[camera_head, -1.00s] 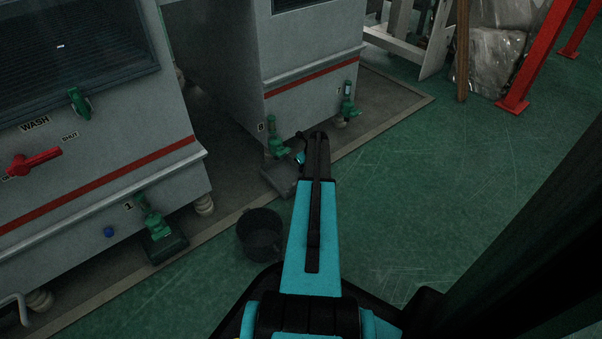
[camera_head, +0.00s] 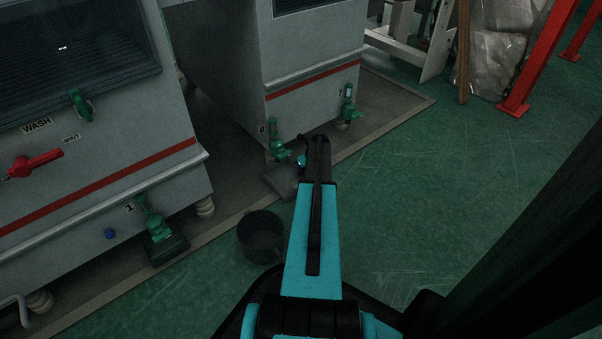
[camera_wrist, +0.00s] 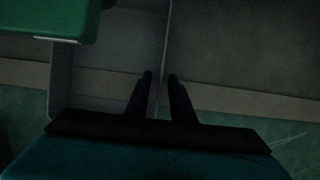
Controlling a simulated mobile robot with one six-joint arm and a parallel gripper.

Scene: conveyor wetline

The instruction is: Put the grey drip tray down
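The grey drip tray (camera_head: 278,182) sits low on the floor strip below a green valve (camera_head: 278,148) of the farther machine. In the wrist view the shallow tray (camera_wrist: 105,85) fills the left middle, partly hidden by a green part at top left. My gripper (camera_wrist: 160,75) has its two dark fingers apart, one on each side of the tray's right wall. A gap shows between the fingers and the thin wall. In the head view my arm hides the fingers and the tray's right end.
A dark bucket (camera_head: 262,238) stands on the floor left of my arm. A second tray (camera_head: 168,248) lies under the valve of the nearer machine (camera_head: 100,190). Green floor on the right is clear up to a red post (camera_head: 513,105).

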